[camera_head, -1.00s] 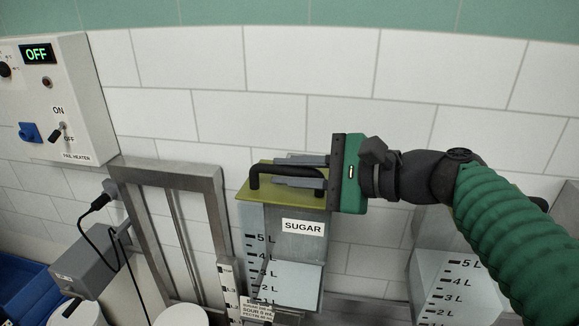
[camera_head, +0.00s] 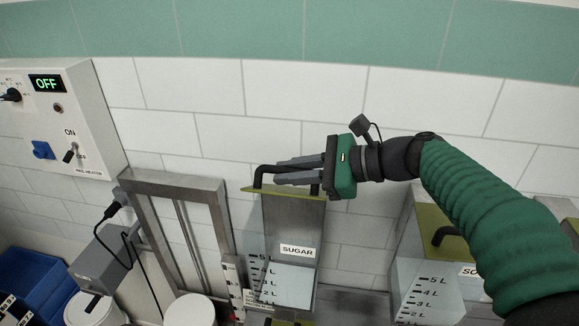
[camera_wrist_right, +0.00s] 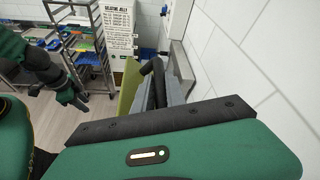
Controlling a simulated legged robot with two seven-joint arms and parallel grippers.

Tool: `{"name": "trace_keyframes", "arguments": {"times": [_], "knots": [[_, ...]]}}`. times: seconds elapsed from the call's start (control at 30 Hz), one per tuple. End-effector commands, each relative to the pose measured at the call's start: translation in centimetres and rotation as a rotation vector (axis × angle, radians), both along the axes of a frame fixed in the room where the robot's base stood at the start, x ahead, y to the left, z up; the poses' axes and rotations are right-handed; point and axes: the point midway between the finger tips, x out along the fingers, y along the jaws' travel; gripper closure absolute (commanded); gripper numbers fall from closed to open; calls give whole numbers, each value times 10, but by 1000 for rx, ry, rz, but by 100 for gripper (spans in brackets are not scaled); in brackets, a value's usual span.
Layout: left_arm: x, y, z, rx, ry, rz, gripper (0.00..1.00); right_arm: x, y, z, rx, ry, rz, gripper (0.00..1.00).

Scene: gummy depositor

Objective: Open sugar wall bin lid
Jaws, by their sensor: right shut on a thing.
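The sugar wall bin (camera_head: 292,277) is a clear, scaled container with a SUGAR label, against the tiled wall. Its olive lid (camera_head: 300,196) shows as a thin, nearly edge-on strip and seems tilted; how far it is raised is hard to tell. My right gripper (camera_head: 277,173) comes from the right, shut on the lid's black handle (camera_head: 258,178). In the right wrist view the lid (camera_wrist_right: 127,92) and handle (camera_wrist_right: 153,75) stand beside the grey fingers. What looks like my left gripper (camera_wrist_right: 70,97) hangs at the left there; its jaw state is unclear.
Another bin (camera_head: 425,285) with an olive lid stands at the right, partly behind my right arm. A metal frame (camera_head: 222,215) and a grey box (camera_head: 105,265) are at the left. The heater panel (camera_head: 60,120) reads OFF. A rack (camera_wrist_right: 85,45) stands behind in the wrist view.

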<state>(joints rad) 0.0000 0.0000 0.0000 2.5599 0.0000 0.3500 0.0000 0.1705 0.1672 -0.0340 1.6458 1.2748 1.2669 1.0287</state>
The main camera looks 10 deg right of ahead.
Motion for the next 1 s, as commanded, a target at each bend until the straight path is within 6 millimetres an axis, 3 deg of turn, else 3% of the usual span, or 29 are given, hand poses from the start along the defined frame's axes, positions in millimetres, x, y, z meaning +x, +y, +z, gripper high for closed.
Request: {"name": "trace_keyframes", "arguments": {"times": [0.33, 0.37, 0.4, 0.83, 1.0], "knots": [[0, 0, 0, 0, 0, 0, 64, 0, 1, -1, 0, 4, 3, 100], [0, 0, 0, 0, 0, 0, 64, 0, 1, -1, 0, 4, 3, 82], [0, 0, 0, 0, 0, 0, 64, 0, 0, -1, 0, 3, 2, 76], [0, 0, -1, 0, 0, 0, 64, 0, -2, -1, 0, 2, -1, 76], [0, 0, -17, 0, 0, 0, 64, -10, -25, 4, -2, -2, -4, 76]]}}
